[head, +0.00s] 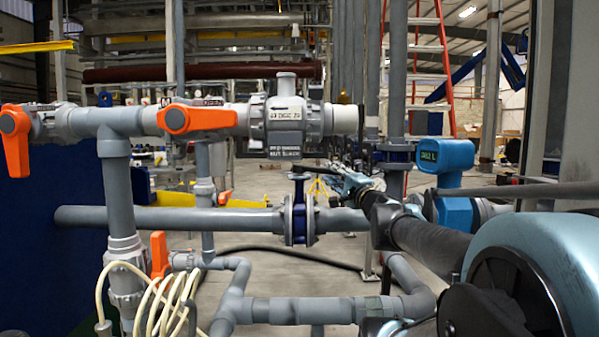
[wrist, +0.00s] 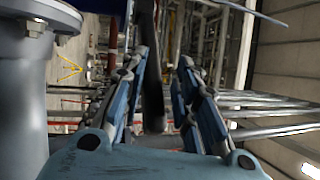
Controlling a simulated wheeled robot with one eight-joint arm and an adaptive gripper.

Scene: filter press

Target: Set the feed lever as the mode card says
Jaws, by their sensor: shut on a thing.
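My gripper (head: 330,172) reaches in from the lower right to the top of a dark blue butterfly valve (head: 299,222) in the grey horizontal pipe. In the wrist view its blue fingers (wrist: 160,95) stand on both sides of a dark bar (wrist: 152,85), which looks like the valve's lever. The lever's head (head: 299,176) shows on the valve stem; the rest is largely hidden by the gripper.
Orange lever handles (head: 197,119) and (head: 15,127) sit on the upper pipe at left, with another orange handle (head: 160,254) below. A blue meter (head: 448,185) stands right of my gripper. A coiled cream hose (head: 160,300) hangs at lower left.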

